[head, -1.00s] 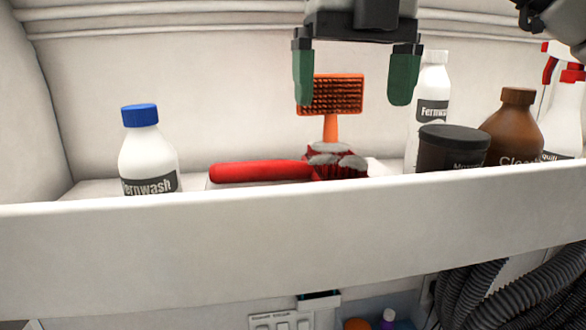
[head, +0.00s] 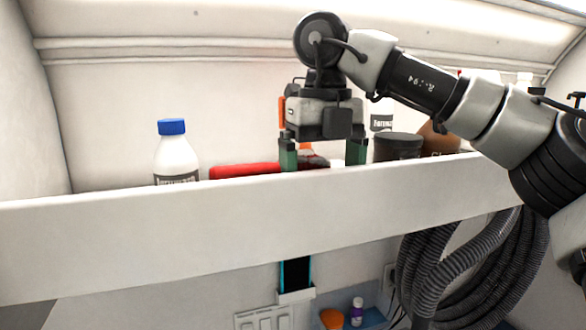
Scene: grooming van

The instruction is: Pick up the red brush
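The red brush (head: 243,171) lies on the shelf behind its white front board. Its red handle points left, and its head at the right is mostly hidden by my gripper and the board. My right gripper (head: 323,160) comes in from the right and points down over the brush head. Its two green fingers are apart, one near the head's left part and one to its right. The fingertips reach down to the board's top edge, and I cannot tell whether they touch the brush. My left gripper is not in view.
The white shelf board (head: 220,230) runs across in front. A blue-capped bottle (head: 176,160) stands left; a black jar (head: 398,147), a white bottle (head: 381,118) and a brown bottle (head: 440,138) stand right. An orange brush (head: 282,112) is partly hidden behind my gripper. Grey hoses (head: 470,265) hang below.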

